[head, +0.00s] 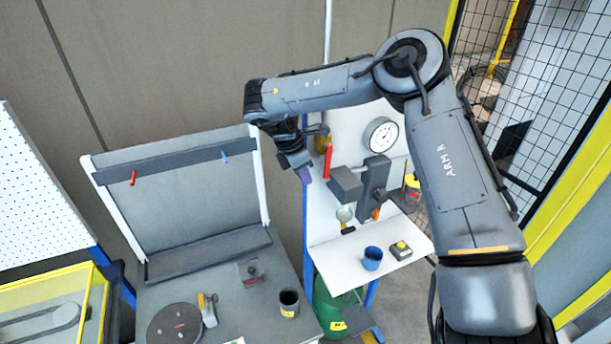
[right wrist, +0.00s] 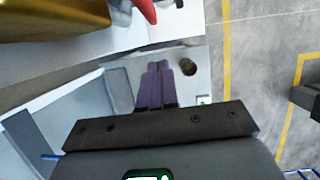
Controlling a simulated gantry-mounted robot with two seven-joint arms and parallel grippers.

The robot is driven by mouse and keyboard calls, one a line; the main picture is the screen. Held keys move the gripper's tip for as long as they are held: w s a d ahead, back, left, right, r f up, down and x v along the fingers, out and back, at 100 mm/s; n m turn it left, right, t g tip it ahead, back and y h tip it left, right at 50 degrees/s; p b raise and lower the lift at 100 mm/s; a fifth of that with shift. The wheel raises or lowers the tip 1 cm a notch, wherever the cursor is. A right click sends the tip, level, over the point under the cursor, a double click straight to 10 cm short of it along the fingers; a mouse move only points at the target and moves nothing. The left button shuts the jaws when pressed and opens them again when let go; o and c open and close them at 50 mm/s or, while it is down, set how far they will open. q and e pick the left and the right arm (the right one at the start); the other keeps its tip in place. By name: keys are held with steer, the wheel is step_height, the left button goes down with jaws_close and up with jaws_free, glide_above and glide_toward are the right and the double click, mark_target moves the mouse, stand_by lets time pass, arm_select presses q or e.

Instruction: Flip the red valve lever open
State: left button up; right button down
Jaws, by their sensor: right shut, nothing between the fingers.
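The red valve lever (head: 328,161) hangs roughly upright on the white panel, left of the gauge in the head view. Its red end (right wrist: 146,9) shows at the top edge of the right wrist view, beside the brass valve body (right wrist: 55,16). My right gripper (head: 306,176) is just left of the lever in the head view. Its purple fingers (right wrist: 155,72) are shut with nothing between them. In the wrist view the fingertips are apart from the lever. My arm hides part of the area above the valve. My left gripper is not in view.
A round gauge (head: 381,135) and a grey vise-like block (head: 374,180) are right of the lever. A blue cup (head: 372,258) and a yellow button box (head: 400,250) stand on the white shelf (head: 335,266). A dark mug (head: 289,302) stands on the grey bench at left.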

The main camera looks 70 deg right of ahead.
steer(key=w+a+b, duration=0.3)
steer(key=w+a, duration=0.4)
steer(key=shift+w+a+r, duration=0.25)
steer(key=shift+a+r, duration=0.05)
